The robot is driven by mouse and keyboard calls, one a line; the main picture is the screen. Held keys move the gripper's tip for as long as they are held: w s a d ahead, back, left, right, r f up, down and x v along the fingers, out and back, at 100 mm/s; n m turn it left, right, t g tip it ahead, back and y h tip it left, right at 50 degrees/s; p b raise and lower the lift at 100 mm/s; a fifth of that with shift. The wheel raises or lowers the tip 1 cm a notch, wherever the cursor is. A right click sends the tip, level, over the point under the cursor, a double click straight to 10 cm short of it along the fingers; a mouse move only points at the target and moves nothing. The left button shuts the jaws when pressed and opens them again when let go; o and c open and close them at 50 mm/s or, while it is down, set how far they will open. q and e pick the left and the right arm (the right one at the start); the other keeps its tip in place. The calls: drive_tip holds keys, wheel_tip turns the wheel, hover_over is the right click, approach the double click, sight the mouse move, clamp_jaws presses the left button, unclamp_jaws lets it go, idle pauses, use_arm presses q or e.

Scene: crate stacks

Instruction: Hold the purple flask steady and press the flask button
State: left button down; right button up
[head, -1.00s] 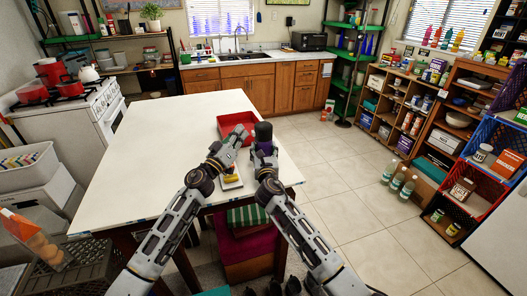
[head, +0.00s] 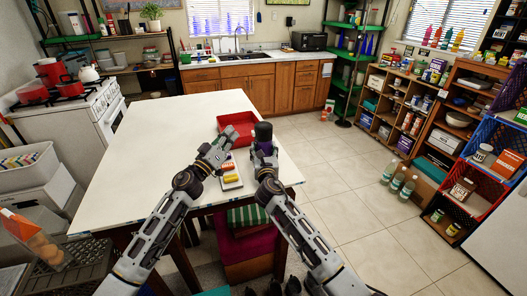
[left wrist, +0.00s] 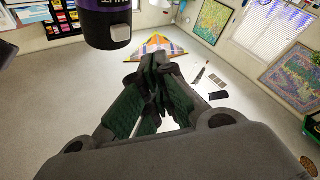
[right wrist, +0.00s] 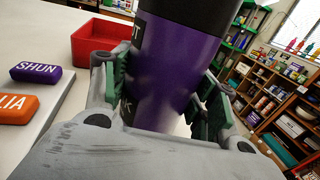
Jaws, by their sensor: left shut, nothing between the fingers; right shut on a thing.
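The purple flask (head: 263,147) with its black top stands upright at the table's right edge. My right gripper (right wrist: 165,85) is shut on its body, one finger on each side; it also shows in the head view (head: 263,160). The flask's base is hidden in the head view.
A red open bin (head: 222,128) stands on the table behind the grippers. A small white tray (head: 233,186) with coloured blocks lies in front of it, left of my right gripper. The table's left part is clear. Shelves and crates stand far off to the right.

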use_arm(q)
drive_tip(key=shift+s+a, duration=0.2)
drive_tip(key=shift+a, duration=0.4)
drive_tip(key=shift+s+a, duration=0.15)
drive_tip(key=shift+a, duration=0.45)
use_arm(e)
drive_tip(key=o, duration=1.3)
drive_tip(key=shift+o, duration=0.2)
drive_tip(key=shift+s, duration=0.1)
drive_tip(key=shift+s+d, duration=0.15)
drive_tip(key=shift+s, duration=1.8)
drive_tip(key=shift+s+d, duration=0.2)
drive_tip(key=shift+s, duration=1.8)
drive_tip(key=shift+s+d, duration=0.15)
drive_tip(key=shift+s, duration=1.8)
use_arm(q)
drive_tip(key=shift+s+f, duration=0.1)
use_arm(e)
drive_tip(key=shift+s+f, duration=0.1)
